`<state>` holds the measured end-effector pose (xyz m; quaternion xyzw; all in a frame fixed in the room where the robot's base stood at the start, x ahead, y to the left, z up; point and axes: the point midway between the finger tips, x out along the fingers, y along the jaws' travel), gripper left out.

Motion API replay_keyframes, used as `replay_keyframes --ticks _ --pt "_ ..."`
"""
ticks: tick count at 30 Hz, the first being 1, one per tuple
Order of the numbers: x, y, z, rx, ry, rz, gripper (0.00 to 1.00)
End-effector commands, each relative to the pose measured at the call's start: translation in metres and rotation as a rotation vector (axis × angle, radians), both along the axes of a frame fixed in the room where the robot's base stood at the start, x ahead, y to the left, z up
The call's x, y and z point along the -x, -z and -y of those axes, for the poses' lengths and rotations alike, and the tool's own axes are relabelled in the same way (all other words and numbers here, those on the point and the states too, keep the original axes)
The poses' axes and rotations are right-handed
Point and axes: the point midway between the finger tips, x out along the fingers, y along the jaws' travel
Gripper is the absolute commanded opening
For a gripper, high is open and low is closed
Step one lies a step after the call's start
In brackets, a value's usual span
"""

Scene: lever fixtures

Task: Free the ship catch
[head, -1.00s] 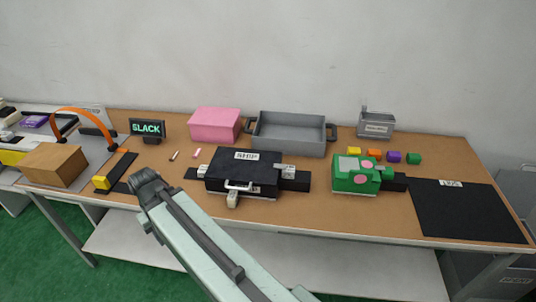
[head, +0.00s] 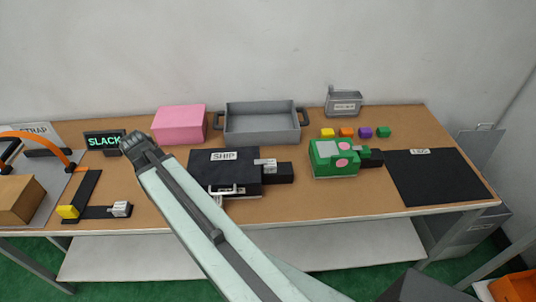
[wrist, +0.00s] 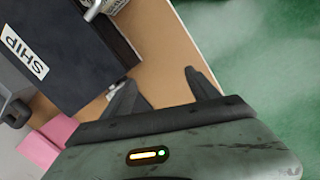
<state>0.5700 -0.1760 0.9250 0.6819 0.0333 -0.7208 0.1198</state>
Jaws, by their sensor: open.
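The black SHIP case (head: 222,172) sits mid-table in the head view, with a white label on top and a pale handle (head: 226,190) at its front. A silver catch (head: 265,165) is at its right side, on a black block. My gripper (head: 143,146) is left of the case. In the wrist view, my gripper (wrist: 160,82) is open and empty, its fingers apart over bare table. The SHIP case (wrist: 75,55) is beside them, with a silver fitting (wrist: 103,6) at the top edge.
A pink box (head: 179,124) and a grey tray (head: 262,121) stand behind the case. A green fixture (head: 333,158) and a black mat (head: 440,178) are to the right. A yellow-ended lever track (head: 85,200) and SLACK sign (head: 104,141) are left.

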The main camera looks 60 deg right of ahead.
Motion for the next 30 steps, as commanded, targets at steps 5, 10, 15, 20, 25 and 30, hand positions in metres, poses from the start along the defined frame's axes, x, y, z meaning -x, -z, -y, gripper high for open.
replay_keyframes --ticks 5,10,15,20,25,30 --pt "0.06 -0.029 0.157 0.059 -0.161 -0.136 0.69" --pt "0.139 -0.046 0.261 0.051 -0.302 -0.277 0.69" --pt "0.179 -0.052 0.299 0.031 -0.37 -0.341 0.69" --pt "0.182 -0.05 0.301 0.028 -0.38 -0.346 0.69" --pt "0.186 -0.036 0.303 0.028 -0.379 -0.346 0.69" --pt "0.194 -0.007 0.309 0.028 -0.378 -0.345 0.69"
